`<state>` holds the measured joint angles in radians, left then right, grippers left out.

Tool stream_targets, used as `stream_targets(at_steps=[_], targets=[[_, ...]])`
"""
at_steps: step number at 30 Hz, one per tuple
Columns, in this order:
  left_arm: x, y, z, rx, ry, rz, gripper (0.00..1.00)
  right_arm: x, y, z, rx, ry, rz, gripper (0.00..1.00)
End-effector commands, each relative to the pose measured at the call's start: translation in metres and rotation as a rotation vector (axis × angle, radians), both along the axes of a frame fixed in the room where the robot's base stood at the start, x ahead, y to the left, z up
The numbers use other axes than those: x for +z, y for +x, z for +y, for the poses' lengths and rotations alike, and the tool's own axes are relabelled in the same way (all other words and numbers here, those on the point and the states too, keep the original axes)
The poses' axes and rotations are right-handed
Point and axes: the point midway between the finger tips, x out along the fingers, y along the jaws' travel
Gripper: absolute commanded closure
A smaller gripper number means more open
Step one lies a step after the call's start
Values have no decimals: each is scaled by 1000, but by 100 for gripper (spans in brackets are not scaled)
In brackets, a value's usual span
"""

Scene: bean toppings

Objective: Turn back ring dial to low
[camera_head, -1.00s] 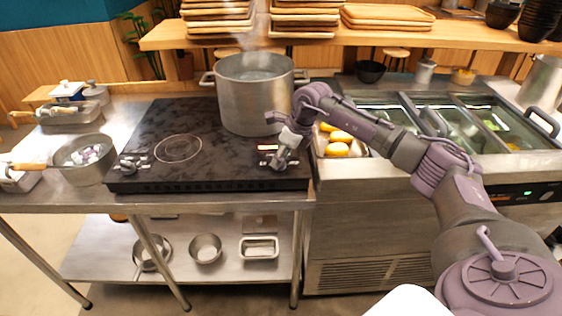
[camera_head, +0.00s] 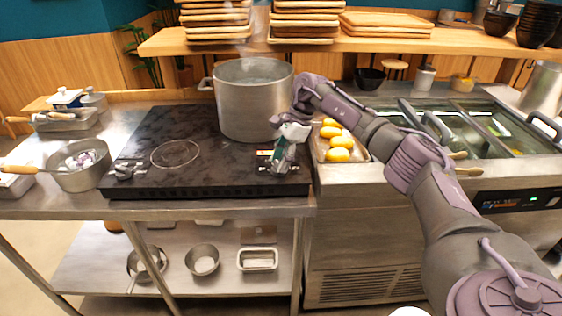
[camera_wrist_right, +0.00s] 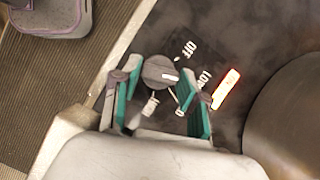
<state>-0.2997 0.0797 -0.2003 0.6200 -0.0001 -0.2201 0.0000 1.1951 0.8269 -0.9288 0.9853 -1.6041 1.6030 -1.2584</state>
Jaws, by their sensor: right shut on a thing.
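The cooktop (camera_head: 190,130) is black. The dial (camera_wrist_right: 160,72) between my right fingers is a dark grey round knob with a white mark. White labels reading OFF and apparently LOW stand to its right in the wrist view, and the mark points toward the right side. My right gripper (camera_head: 281,165) comes down on the cooktop's front right corner; in the wrist view its green-padded fingers (camera_wrist_right: 161,84) sit on either side of the dial, shut on it. In the head view the fingers mostly hide this dial. My left gripper is not in view.
A lit orange indicator (camera_wrist_right: 226,89) glows beside the dial. A large steel pot (camera_head: 245,115) stands close behind my gripper. Another dial (camera_head: 127,170) is at the front left. A saucepan (camera_head: 80,180) stands left of the cooktop; a tray of yellow food (camera_head: 320,150) is at the right.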

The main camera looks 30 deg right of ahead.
Motion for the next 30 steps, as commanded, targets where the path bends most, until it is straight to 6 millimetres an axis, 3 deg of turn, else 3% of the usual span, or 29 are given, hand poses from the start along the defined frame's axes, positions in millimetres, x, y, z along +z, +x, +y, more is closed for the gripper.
stream_targets(at_steps=[21, 22, 26, 30], targets=[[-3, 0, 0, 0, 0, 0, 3, 2, 2, -1, 73, -1, -5, 91], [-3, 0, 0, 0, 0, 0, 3, 2, 2, -1, 73, -2, -5, 53], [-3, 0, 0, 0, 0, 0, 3, 2, 1, -1, 73, -2, -4, 32], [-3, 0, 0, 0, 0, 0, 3, 1, 1, -1, 74, -1, -2, 31]])
